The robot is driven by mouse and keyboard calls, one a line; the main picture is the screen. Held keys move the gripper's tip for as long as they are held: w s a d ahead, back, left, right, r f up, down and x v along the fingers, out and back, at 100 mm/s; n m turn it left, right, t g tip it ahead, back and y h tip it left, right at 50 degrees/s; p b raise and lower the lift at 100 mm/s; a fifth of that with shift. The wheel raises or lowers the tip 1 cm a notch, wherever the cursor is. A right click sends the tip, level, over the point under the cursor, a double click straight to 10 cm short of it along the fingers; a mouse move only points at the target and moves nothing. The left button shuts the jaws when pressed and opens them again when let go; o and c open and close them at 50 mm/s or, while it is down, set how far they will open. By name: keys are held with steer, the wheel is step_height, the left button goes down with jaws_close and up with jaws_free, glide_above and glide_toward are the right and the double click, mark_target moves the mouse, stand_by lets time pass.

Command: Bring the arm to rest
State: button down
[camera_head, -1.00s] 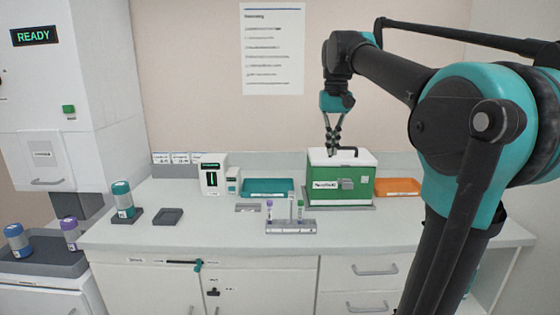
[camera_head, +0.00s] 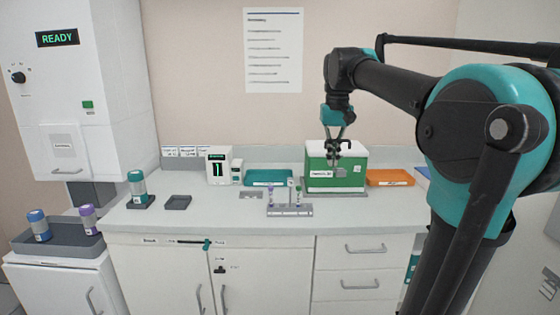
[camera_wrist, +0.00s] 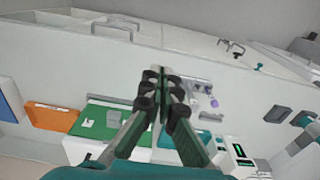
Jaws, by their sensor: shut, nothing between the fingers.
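My gripper (camera_head: 333,154) hangs from the raised arm in front of the white-lidded green box (camera_head: 320,181) in the head view. Its fingers point down and are together with nothing between them. In the wrist view the closed fingers of my gripper (camera_wrist: 162,82) fill the middle, with the green box (camera_wrist: 105,125) behind and to the left. How far the fingertips are from the box is hard to tell. The arm is bent, with its forearm reaching left from the large teal joint at the right.
A grey tray (camera_head: 60,238) with two jars is at the left. The counter's front is mostly clear.

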steer(key=s+d+f+t, duration=0.1)
steer(key=s+f, duration=0.5)
steer(key=f, duration=0.5)
steer(key=s+d+f+t, duration=0.1)
steer(key=s+f, duration=0.5)
steer(key=f, duration=0.6)
steer(key=s+d+f+t, duration=0.1)
steer(key=s+f, duration=0.5)
steer(key=f, duration=0.6)
steer(key=shift+d+t, duration=0.4)
